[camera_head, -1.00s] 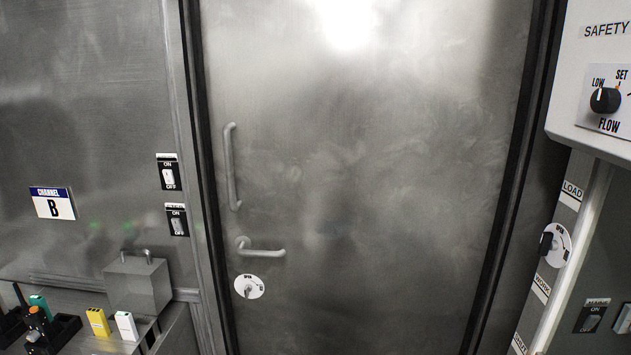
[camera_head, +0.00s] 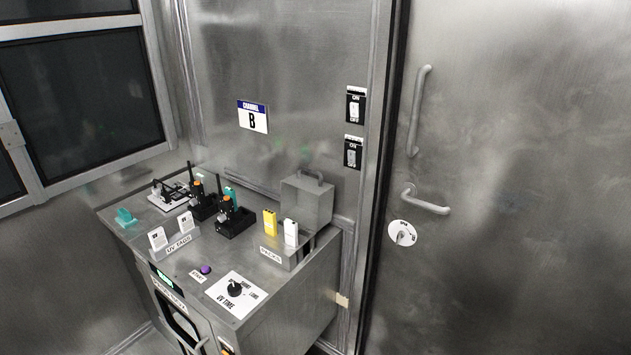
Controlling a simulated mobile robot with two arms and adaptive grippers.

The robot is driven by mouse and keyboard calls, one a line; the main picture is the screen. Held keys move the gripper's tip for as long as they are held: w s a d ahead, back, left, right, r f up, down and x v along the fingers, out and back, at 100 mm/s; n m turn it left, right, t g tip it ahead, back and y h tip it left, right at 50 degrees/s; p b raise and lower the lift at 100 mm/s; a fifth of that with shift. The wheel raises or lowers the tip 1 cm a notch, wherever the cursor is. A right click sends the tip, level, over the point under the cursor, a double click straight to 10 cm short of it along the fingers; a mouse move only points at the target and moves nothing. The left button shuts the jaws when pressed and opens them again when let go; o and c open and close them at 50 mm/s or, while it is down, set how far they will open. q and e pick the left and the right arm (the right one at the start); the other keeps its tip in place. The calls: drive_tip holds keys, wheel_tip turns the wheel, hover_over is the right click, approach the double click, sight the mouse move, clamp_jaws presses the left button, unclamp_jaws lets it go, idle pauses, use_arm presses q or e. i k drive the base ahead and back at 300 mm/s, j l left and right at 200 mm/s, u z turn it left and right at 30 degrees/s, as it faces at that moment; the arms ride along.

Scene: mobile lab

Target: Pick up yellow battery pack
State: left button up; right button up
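The yellow battery pack (camera_head: 269,222) stands upright in a labelled metal holder (camera_head: 272,254) near the right end of the metal counter. A white pack (camera_head: 291,232) stands just to its right in the same holder. Neither of my grippers shows in the head view, so their state is hidden.
The counter (camera_head: 196,262) also carries black radio chargers (camera_head: 235,221), white tags (camera_head: 158,238), a teal item (camera_head: 125,217), a UV time dial (camera_head: 235,289) and a grey box with a handle (camera_head: 306,202). A closed metal door (camera_head: 480,120) stands to the right.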

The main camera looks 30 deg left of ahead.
sight(269, 217)
drive_tip(key=u, duration=1.3)
